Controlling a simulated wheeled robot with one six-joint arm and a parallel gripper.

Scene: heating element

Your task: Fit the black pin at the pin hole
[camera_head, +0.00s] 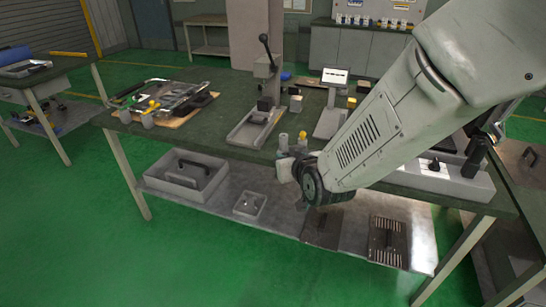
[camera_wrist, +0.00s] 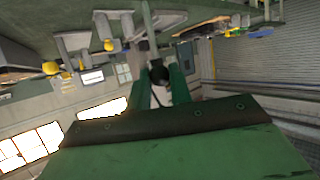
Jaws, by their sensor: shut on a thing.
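My arm reaches in from the upper right in the head view. Its end is at the front edge of the green workbench (camera_head: 195,143), and my gripper (camera_head: 284,168) is mostly hidden by the wrist. In the wrist view my gripper (camera_wrist: 157,76) has two green fingers closed on a small dark piece, apparently the black pin (camera_wrist: 158,73). The pin's far end is not clear. I cannot make out the pin hole in either view. A grey lever press (camera_head: 265,90) with a tray-like base stands on the bench, left of and behind my gripper.
A grey fixture block (camera_head: 440,176) with black parts sits at the bench's right. A display stand (camera_head: 333,100) stands behind my arm. A frame on a board (camera_head: 170,100) lies at the left. The lower shelf (camera_head: 285,215) holds a grey bin (camera_head: 187,177). Green floor in front is clear.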

